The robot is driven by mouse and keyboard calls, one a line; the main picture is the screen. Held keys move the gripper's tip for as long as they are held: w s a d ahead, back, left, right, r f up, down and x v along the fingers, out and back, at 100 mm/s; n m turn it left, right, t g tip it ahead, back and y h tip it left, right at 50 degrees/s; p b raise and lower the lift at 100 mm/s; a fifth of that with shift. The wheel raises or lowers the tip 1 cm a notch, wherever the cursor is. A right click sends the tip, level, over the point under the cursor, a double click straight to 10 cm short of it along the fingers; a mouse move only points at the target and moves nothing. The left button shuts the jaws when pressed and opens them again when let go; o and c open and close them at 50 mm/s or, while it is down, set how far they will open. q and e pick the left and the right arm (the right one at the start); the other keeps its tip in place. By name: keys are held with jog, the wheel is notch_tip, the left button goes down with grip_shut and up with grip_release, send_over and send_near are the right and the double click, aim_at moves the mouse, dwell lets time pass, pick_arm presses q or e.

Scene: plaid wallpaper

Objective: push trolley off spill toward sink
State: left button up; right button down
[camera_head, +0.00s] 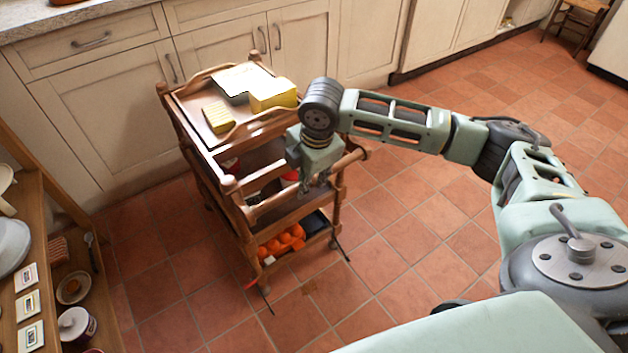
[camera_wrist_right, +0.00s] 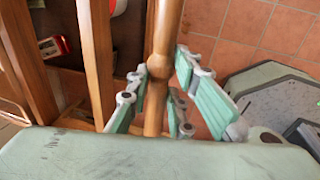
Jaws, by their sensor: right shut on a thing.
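The wooden trolley (camera_head: 205,160) stands upright on the tiled floor in front of the cabinets. My right arm reaches over to its near side. My right gripper (camera_head: 318,182) is shut on the trolley's turned wooden handle bar (camera_head: 350,158). In the right wrist view the fingers (camera_wrist_right: 155,105) close around this bar (camera_wrist_right: 165,40) from both sides. Yellow boxes (camera_head: 272,93) and an open box lie on the trolley's top; orange round things (camera_head: 282,240) sit on its lowest shelf. I cannot make out a spill or a sink. My left gripper is not in view.
Cream cabinets (camera_head: 110,110) run close behind the trolley. A wooden shelf unit (camera_head: 30,195) with dishes and cards stands at the left edge. Open terracotta floor (camera_head: 400,200) lies right of the trolley. A wooden chair (camera_head: 580,20) is far at the upper right.

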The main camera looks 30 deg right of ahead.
jog(key=w+a+p, duration=0.1)
jog(key=w+a, duration=0.1)
jog(key=w, duration=0.9)
jog(key=shift+w, duration=0.4)
pick_arm(q)
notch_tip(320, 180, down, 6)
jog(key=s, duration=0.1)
jog(key=shift+p, duration=0.3)
pick_arm(e)
jog(key=c, duration=1.5)
grip_release()
jog(key=shift+s, duration=0.1)
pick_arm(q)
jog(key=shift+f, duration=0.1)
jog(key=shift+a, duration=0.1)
